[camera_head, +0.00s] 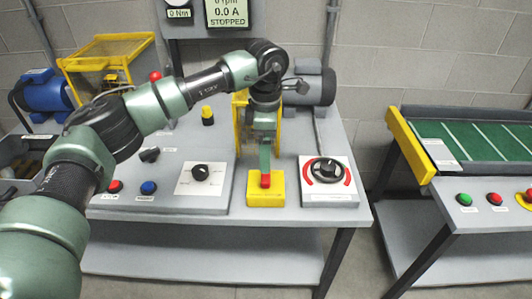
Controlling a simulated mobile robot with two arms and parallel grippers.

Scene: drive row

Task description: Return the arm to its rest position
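My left arm comes in from the left and reaches across the bench. Its wrist bends down at the middle, and my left gripper (265,172) points downward there. It is seen edge-on, so I cannot tell whether its fingers are apart. Its tip is at a red part standing on a yellow block (265,198) near the bench's front edge. I cannot tell whether they touch. My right gripper is not in view.
The grey bench (135,228) carries a white-plated knob (200,173), a red-ringed dial (326,170), a red button (114,186), a blue button (149,188) and a grey motor (316,86). A display (227,13) reads STOPPED. A green conveyor (475,138) stands right, beyond a gap.

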